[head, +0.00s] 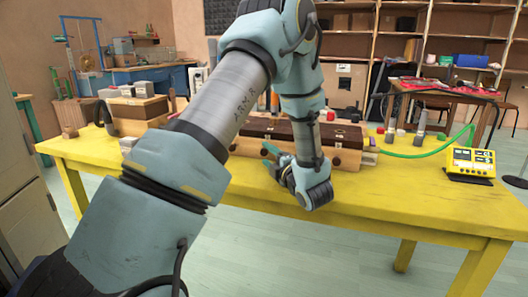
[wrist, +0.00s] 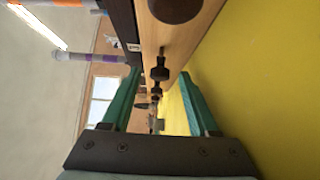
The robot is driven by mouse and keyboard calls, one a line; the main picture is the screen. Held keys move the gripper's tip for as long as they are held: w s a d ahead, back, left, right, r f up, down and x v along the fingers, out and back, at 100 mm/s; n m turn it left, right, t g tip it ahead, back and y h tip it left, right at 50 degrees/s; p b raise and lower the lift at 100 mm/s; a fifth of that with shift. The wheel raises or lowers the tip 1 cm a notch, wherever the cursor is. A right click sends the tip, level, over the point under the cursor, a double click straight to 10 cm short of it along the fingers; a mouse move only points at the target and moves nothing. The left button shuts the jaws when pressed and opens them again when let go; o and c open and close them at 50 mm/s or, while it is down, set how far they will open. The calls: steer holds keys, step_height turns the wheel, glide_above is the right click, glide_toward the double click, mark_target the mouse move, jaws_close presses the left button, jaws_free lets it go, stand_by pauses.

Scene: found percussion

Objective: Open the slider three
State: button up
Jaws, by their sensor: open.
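A long wooden box (head: 347,158) with a dark top stands on the yellow table, partly hidden behind my arm. In the wrist view its pale wooden front (wrist: 152,38) carries a row of dark knobs. A large round knob (wrist: 175,10) is nearest, and a smaller knob (wrist: 160,73) shows farther along, between my fingers in the picture. I cannot tell which knob belongs to slider three. My gripper (head: 272,160), with green fingers, is low in front of the box. In the wrist view my gripper (wrist: 160,82) is open, with nothing visibly held.
The yellow table (head: 400,195) has free room in front of the box. A yellow device (head: 470,163) with a green cable stands at the right. Small blocks and a wooden box (head: 138,107) stand at the left. Shelves and a red-topped table are behind.

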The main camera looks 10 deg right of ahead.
steer(key=shift+x, duration=1.35)
steer(key=shift+c, duration=0.3)
jaws_close()
